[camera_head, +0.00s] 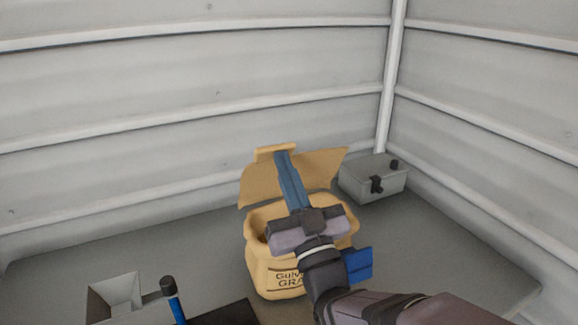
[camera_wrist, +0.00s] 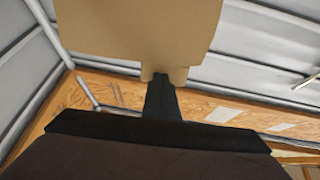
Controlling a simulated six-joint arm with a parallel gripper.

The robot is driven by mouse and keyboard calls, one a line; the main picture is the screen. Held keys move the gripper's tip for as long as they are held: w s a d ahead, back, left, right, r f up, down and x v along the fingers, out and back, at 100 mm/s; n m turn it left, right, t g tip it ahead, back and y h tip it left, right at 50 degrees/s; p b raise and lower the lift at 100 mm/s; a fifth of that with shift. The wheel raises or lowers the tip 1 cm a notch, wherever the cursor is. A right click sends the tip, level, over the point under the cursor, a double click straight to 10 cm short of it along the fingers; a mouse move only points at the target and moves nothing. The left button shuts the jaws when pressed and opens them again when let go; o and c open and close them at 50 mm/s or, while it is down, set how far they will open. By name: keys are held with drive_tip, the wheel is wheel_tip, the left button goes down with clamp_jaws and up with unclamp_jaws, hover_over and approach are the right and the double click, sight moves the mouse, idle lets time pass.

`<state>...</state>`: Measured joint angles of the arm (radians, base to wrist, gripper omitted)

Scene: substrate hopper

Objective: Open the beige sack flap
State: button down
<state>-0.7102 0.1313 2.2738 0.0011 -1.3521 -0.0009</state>
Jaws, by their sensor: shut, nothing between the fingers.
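The beige sack (camera_head: 272,280) stands on the grey surface with dark lettering on its front. Its mouth is open at the top.
A grey box (camera_head: 372,180) with a dark latch stands behind the sack at right. A blue piece (camera_head: 357,265) shows right of the sack. Corrugated walls close the back.

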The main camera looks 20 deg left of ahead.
drive_tip(key=w+a+r+g+h+p, duration=0.1)
drive_tip(key=w+a+r+p, duration=0.1)
drive_tip(key=p, duration=0.2)
drive_tip(key=w+a+r+g+h+p, duration=0.2)
drive_tip(key=w+r+p, duration=0.1)
drive_tip(key=p, duration=0.2)
drive_tip(key=shift+a+r, duration=0.1)
drive_tip(key=shift+a, duration=0.05)
drive_tip(key=w+a+g+h+p, duration=0.2)
drive_tip(key=w+a+g+p, duration=0.1)
drive_tip(key=w+a+p, duration=0.3)
drive_tip(key=shift+w+f, duration=0.3)
drive_tip(key=shift+w, duration=0.2)
drive_tip(key=shift+r+b+v, duration=0.3)
drive_tip(key=shift+b+v, duration=0.25)
drive_tip(key=shift+v, duration=1.1)
drive_tip(key=shift+r+b+v, duration=0.3)
drive_tip(key=shift+b+v, duration=0.2)
drive_tip(key=shift+v, duration=1.15)
drive_tip(key=shift+r+b+v, duration=0.25)
drive_tip(key=shift+b+v, duration=0.3)
drive_tip(key=shift+v, duration=1.1)
drive_tip(key=shift+a, duration=0.15)
